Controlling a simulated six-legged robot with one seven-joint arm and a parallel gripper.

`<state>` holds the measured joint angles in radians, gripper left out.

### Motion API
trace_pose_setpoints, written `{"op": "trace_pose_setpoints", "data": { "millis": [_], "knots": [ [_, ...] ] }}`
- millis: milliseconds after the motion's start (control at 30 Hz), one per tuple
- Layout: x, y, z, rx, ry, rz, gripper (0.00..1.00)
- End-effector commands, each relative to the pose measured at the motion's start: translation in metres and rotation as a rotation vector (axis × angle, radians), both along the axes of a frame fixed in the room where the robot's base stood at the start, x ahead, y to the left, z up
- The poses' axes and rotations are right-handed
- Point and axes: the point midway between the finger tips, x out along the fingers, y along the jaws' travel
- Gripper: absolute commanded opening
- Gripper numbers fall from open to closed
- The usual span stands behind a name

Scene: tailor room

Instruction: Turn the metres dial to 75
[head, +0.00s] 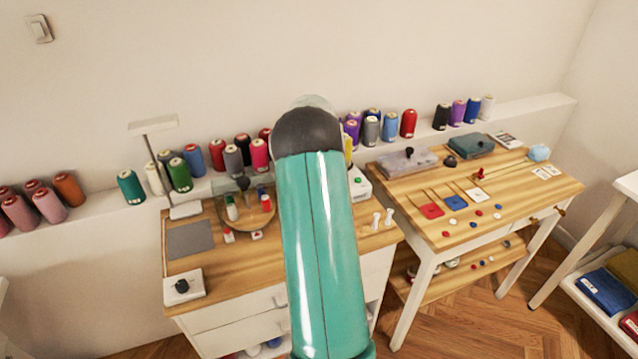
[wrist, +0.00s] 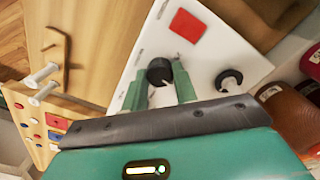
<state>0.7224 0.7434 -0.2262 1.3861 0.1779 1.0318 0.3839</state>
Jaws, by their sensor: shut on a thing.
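In the wrist view a white panel holds two black round knobs and a red square (wrist: 188,26). My gripper (wrist: 159,82) has its two teal fingers on either side of the first black knob (wrist: 159,71) and is shut on it. The second black knob (wrist: 229,79) stands free to the right. I cannot read any scale or label, so I cannot tell which knob is the metres dial or its value. In the head view my arm hides the gripper and most of the white device (head: 360,184).
A wooden table (head: 400,225) bears the device, two white pegs (head: 388,217) and a grey mat (head: 190,240). A white box with a black knob (head: 182,287) sits at its front left. Thread cones line the wall ledge behind, with some brown and red ones (wrist: 288,105) close to the device.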

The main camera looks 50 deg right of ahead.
Motion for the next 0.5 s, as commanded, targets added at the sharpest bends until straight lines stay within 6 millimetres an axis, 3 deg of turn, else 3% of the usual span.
{"op": "trace_pose_setpoints", "data": {
  "millis": [500],
  "knots": [
    [0.0000,-0.0002,0.0010,-0.001,0.000,-0.152,0.06]
  ]
}}
